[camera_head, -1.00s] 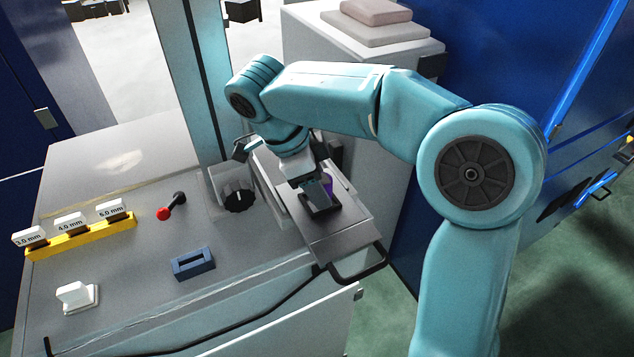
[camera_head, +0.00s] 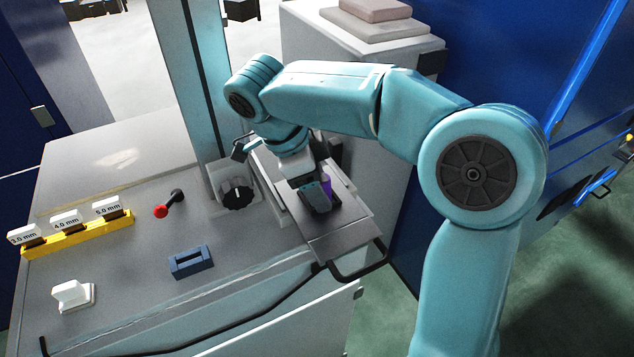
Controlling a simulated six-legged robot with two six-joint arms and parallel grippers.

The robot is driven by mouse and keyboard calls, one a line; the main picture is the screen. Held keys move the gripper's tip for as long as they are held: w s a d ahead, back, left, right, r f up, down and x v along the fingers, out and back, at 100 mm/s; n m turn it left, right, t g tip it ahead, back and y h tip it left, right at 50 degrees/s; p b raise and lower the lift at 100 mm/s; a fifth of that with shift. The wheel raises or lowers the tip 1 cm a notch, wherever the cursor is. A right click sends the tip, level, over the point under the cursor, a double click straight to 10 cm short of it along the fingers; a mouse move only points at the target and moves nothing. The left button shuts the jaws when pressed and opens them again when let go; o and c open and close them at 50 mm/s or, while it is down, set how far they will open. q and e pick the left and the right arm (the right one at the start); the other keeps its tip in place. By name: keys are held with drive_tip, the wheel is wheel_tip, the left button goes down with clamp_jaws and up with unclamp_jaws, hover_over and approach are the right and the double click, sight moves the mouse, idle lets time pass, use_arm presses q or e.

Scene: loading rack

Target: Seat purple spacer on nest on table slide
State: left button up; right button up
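The table slide (camera_head: 345,228) is a grey plate with a black handle at the right of the bench. The nest (camera_head: 334,203) is a dark block on it, mostly covered by my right gripper. The purple spacer (camera_head: 327,187) shows as a narrow upright strip at the nest, beside a dark finger. My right gripper (camera_head: 318,197) points down at the spacer and nest. The near finger hides much of both, so I cannot tell whether the fingers grip the spacer or whether it is fully seated. My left gripper is not in view.
A yellow rack (camera_head: 80,236) with several labelled size blocks stands at the left. A red-knobbed lever (camera_head: 170,203), black dial (camera_head: 237,196), blue slotted block (camera_head: 191,262) and white block (camera_head: 72,294) are on the bench. A pale column (camera_head: 190,80) rises behind.

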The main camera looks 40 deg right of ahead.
drive_tip(key=shift+o, duration=0.6)
drive_tip(key=shift+w, duration=0.1)
drive_tip(key=p+v, duration=0.5)
drive_tip(key=v, duration=1.1)
drive_tip(key=shift+r, duration=0.2)
drive_tip(key=shift+w+f, duration=0.1)
drive_tip(key=shift+w, duration=0.05)
